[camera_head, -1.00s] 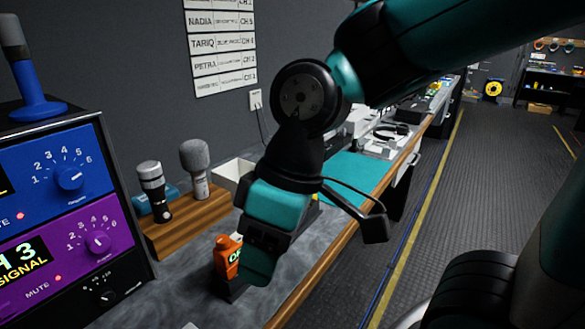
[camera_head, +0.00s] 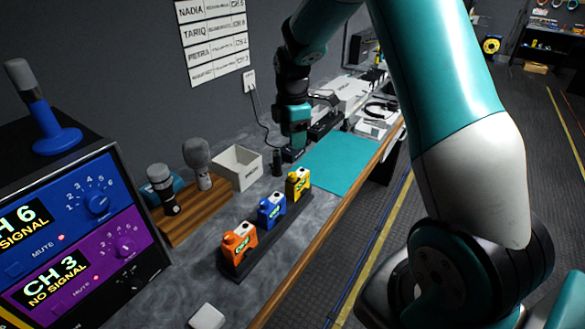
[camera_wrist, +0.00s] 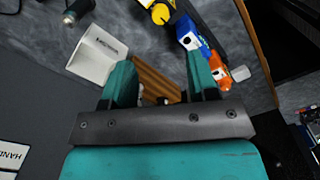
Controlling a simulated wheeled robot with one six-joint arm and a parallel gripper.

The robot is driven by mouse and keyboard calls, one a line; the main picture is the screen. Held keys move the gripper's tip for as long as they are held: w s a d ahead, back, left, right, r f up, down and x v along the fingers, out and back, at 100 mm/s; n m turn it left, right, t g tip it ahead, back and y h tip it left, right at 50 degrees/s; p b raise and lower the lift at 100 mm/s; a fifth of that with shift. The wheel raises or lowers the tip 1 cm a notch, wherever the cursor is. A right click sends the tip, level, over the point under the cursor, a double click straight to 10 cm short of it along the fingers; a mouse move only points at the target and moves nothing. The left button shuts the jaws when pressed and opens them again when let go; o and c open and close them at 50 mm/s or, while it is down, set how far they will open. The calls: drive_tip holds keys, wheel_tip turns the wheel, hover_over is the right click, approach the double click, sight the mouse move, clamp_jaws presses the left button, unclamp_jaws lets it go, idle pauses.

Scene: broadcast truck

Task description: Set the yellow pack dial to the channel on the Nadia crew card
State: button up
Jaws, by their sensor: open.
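The yellow pack (camera_head: 298,183) stands at the far end of a dark rack, behind the blue pack (camera_head: 270,208) and the orange pack (camera_head: 240,245). In the wrist view the yellow pack (camera_wrist: 158,11) is cut by the top edge; its dial setting is unreadable. The crew card (camera_head: 214,40) hangs on the wall; the Nadia row (camera_head: 210,12) is at the frame's top and seems to read CH 5, though small. My gripper (camera_head: 291,152) is above the bench beyond the yellow pack, open and empty; its fingers (camera_wrist: 163,78) show apart in the wrist view.
A white box (camera_head: 237,168) and a small black cylinder (camera_head: 277,163) stand near my gripper. Microphones sit on a wooden block (camera_head: 190,222) at left. The panel (camera_head: 85,235) with blue and purple units is nearer. A teal mat (camera_head: 335,163) lies clear to the right.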

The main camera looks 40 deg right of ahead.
sight(293, 174)
wheel_tip(293, 174, down, 12)
drive_tip(key=p, duration=0.2)
drive_tip(key=shift+p, duration=0.4)
drive_tip(key=shift+c, duration=0.5)
drive_tip(key=c, duration=0.8)
drive_tip(key=shift+c, duration=0.2)
drive_tip(key=shift+m, duration=0.3)
